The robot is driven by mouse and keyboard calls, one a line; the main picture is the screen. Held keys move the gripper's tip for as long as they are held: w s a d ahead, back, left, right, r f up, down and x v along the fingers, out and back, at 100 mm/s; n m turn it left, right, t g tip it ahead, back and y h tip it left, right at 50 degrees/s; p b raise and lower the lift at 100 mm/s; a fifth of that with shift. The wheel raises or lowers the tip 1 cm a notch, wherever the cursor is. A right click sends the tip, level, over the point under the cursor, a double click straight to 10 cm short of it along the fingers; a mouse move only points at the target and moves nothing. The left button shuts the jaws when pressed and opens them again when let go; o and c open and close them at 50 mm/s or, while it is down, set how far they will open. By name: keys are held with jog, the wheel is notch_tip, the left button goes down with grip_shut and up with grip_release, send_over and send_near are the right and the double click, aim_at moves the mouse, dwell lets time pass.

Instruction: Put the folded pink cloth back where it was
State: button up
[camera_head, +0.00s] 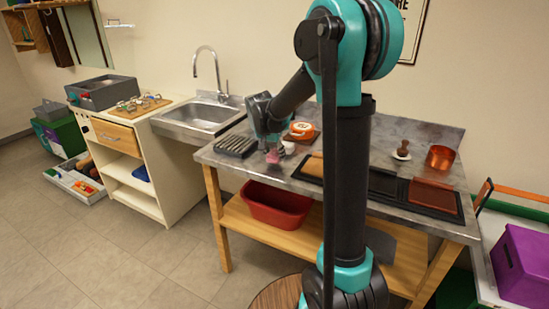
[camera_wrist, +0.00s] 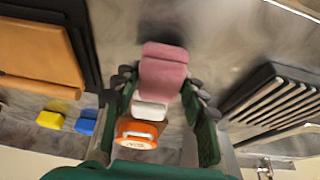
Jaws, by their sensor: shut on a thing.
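The folded pink cloth (camera_head: 272,157) hangs at the end of my gripper (camera_head: 270,150), above the front part of the grey worktop (camera_head: 228,164). In the wrist view the folded pink cloth (camera_wrist: 163,75) sits between the dark fingertips of my gripper (camera_wrist: 160,84), which is shut on it. The cloth looks clear of the worktop, but its exact height is hard to tell. A small white item (camera_wrist: 150,111) shows close behind the cloth, partly hidden by it. An orange and white round object (camera_wrist: 139,133) is beyond that.
A black slatted rack (camera_head: 236,146) lies left of my gripper. A black tray with leather-like panels (camera_head: 448,211) lies to the right. Yellow (camera_wrist: 50,119) and blue (camera_wrist: 86,122) blocks show in the wrist view.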

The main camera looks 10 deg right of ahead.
jog(key=shift+f, duration=0.8)
jog(key=shift+f, duration=0.1)
jog(key=o, duration=1.1)
jog(key=v, duration=1.2)
jog(key=s+d+f+n+y, duration=0.1)
jog(key=s+d+f+n, duration=0.1)
jog(key=s+f, duration=0.3)
jog(key=s+d+f+n+y, duration=0.1)
jog(key=s+f, duration=0.5)
jog(key=s, duration=0.6)
jog(key=s+d+f+n, duration=0.4)
jog(key=s+f, duration=0.2)
jog(key=s, duration=0.3)
jog(key=shift+s+f+y, duration=0.25)
jog(key=shift+y, duration=0.15)
